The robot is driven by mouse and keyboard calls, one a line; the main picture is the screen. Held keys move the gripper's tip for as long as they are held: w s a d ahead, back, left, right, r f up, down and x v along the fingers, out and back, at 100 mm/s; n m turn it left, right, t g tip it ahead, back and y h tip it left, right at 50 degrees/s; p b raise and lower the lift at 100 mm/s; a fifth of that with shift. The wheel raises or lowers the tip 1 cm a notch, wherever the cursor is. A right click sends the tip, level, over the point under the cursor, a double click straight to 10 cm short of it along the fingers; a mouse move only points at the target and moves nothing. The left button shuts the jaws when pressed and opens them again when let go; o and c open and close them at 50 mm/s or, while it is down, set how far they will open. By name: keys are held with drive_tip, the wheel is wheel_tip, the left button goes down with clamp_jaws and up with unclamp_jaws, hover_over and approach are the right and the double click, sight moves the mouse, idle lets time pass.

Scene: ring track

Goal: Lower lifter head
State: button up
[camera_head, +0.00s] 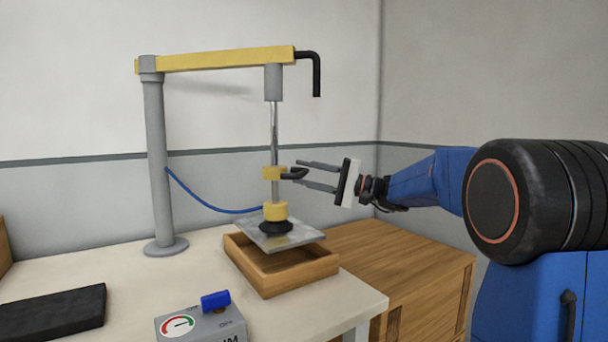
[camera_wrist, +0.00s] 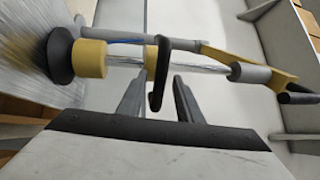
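The lifter head has a yellow collar with a black loop handle (camera_head: 295,173) on a vertical rod, and a yellow block over a black suction cup (camera_head: 276,227) at its lower end. The cup touches a grey sheet (camera_head: 262,236), which sits over an open wooden tray (camera_head: 290,274); whether it rests on the rim is unclear. My gripper (camera_head: 299,173) is open, its fingers pointing left at handle height. In the wrist view, the handle (camera_wrist: 158,75) lies between the tips of my open gripper (camera_wrist: 160,88), with gaps visible on both sides.
A grey post (camera_head: 158,165) carries a yellow boom (camera_head: 220,59) with a black crank. A blue hose (camera_head: 210,197) hangs behind. A grey box with a gauge and blue knob (camera_head: 215,301) and a dark slab (camera_head: 50,314) are in front. A wooden crate (camera_head: 400,265) stands right.

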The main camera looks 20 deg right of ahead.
drive_tip(key=v, duration=1.6)
drive_tip(key=shift+s+d, duration=0.25)
drive_tip(key=shift+d, duration=0.05)
drive_tip(key=x, duration=1.7)
drive_tip(key=shift+w+a, duration=0.15)
drive_tip(key=shift+a, duration=0.15)
drive_tip(key=shift+c, duration=0.5)
